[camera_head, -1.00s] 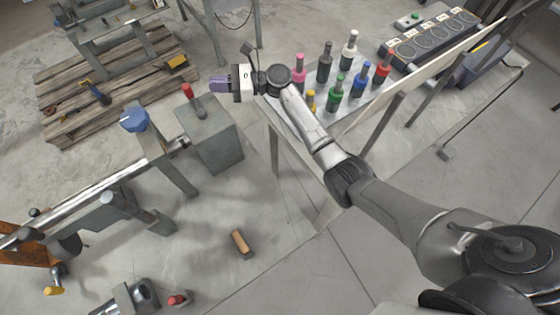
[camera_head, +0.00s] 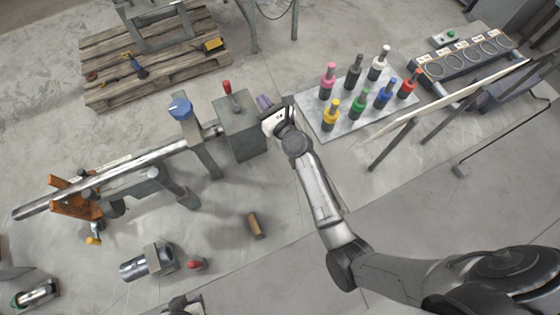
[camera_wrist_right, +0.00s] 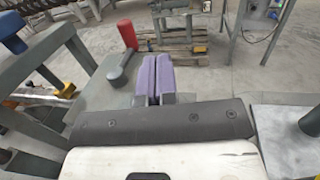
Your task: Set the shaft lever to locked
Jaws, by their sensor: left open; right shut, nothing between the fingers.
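The shaft lever (camera_head: 227,90) has a red handle and a grey pivot. It stands on top of a grey box (camera_head: 240,133) at the right end of the long metal shaft (camera_head: 120,172). The red handle also shows in the right wrist view (camera_wrist_right: 127,34), above its grey arm. My right gripper (camera_head: 264,103) is just right of the lever, apart from it. Its purple fingers (camera_wrist_right: 158,72) are shut and empty. My left gripper (camera_head: 184,303) shows only partly at the bottom edge and is open. No lock marking is legible.
A blue knob (camera_head: 180,108) tops the shaft support left of the box. A metal plate (camera_head: 320,132) with several coloured bottles stands to the right. A wooden pallet (camera_head: 165,65) lies behind. A brown cylinder (camera_head: 255,226) lies on the floor in front.

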